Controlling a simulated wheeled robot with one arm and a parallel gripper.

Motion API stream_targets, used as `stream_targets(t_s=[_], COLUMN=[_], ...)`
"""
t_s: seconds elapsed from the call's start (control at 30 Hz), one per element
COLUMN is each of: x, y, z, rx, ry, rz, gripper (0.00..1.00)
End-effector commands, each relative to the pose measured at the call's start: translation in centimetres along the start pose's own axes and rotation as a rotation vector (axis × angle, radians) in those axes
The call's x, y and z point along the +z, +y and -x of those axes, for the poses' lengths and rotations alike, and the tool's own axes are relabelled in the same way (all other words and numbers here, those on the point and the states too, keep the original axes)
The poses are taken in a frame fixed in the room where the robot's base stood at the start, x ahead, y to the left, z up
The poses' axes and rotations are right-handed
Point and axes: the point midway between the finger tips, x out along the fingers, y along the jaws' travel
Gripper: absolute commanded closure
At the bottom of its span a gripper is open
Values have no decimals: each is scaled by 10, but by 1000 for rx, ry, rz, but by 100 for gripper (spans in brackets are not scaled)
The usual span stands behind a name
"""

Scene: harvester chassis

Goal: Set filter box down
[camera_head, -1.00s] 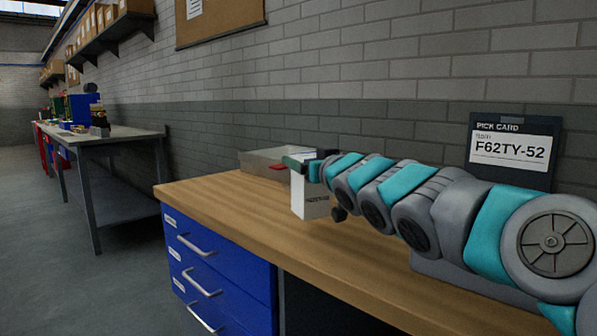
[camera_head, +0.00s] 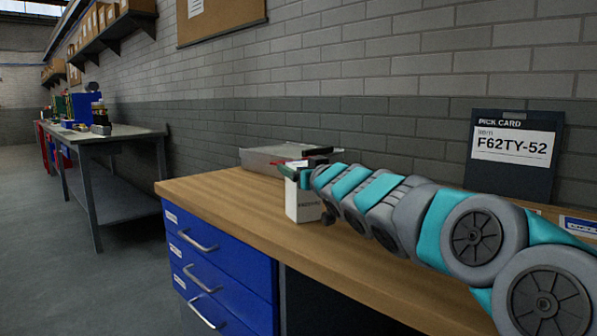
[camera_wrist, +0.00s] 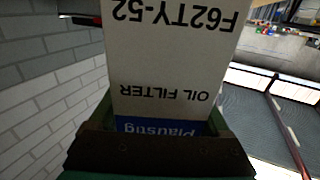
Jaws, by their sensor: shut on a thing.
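The filter box (camera_head: 304,208) is a white upright carton at the wooden bench top, left of the middle. My gripper (camera_head: 304,167) is shut on its upper end from above. In the wrist view the box (camera_wrist: 172,55) fills the middle, with upside-down print "F62TY-52", "OIL FILTER" and a blue "Plaustig" band held between the jaws. The box's base is at or just above the wood; I cannot tell if it touches. The pick card (camera_head: 515,147) on the right reads "F62TY-52".
A grey metal tray (camera_head: 270,158) with something red at its edge sits behind the box. The bench top (camera_head: 215,193) is bare to the left and front. Blue drawers (camera_head: 215,255) are below.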

Motion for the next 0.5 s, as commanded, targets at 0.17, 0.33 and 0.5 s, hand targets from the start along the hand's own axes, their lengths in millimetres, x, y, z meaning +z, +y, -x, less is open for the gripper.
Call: stream_targets(t_s=[0.17, 0.33, 0.5], x=[2, 2, 2], y=[0, 0, 0], z=[0, 0, 0], rx=[0, -1, -1], ry=[1, 1, 0], rz=[1, 0, 0], gripper=[100, 2, 0])
